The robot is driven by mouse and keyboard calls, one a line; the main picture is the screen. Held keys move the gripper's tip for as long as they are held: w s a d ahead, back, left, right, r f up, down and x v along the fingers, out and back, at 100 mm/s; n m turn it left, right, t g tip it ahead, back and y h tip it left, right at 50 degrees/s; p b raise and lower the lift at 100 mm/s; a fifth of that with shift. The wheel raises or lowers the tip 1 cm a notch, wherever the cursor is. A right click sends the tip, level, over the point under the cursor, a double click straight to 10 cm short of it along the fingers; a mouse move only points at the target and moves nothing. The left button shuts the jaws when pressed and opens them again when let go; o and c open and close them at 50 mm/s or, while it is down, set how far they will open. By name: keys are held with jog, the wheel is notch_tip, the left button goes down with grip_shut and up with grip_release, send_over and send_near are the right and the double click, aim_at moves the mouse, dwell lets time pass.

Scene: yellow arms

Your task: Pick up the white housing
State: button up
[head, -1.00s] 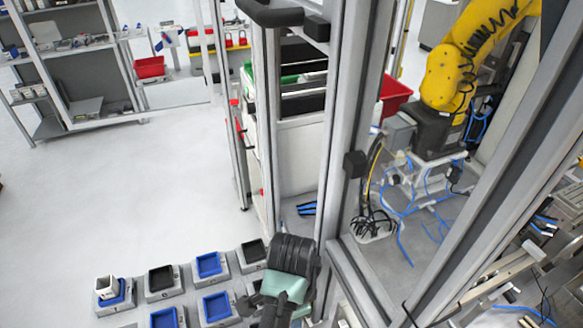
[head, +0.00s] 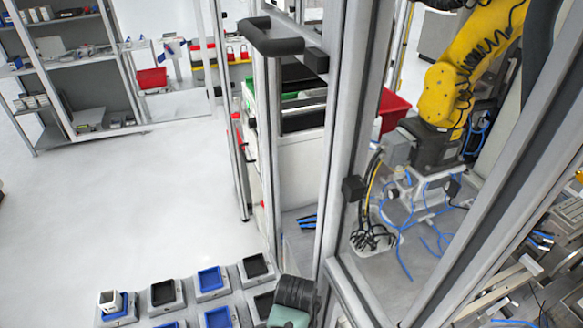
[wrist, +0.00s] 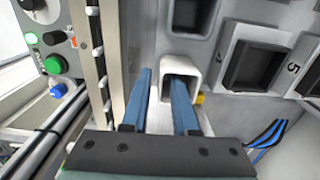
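A white housing (wrist: 194,66), a square hollow tube with rounded corners, is just ahead of my gripper (wrist: 159,78) in the wrist view. My gripper is open with blue fingers. Its left finger is outside the housing, to its left. The right fingertip overlaps the housing's opening, so the two fingers straddle its left wall; I cannot tell whether they touch it. In the head view a white housing (head: 108,299) stands at a blue tray at the lower left. I cannot tell whether both views show the same one. My fingertips are hidden in the head view.
Grey holders with black trays (wrist: 255,65) and blue trays (head: 210,279) stand in rows. A panel with green and blue buttons (wrist: 55,64) and a metal post are close at left in the wrist view. A framed cell with a yellow arm (head: 440,95) is at right.

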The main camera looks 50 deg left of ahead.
grip_shut()
jog(key=shift+r, duration=0.15)
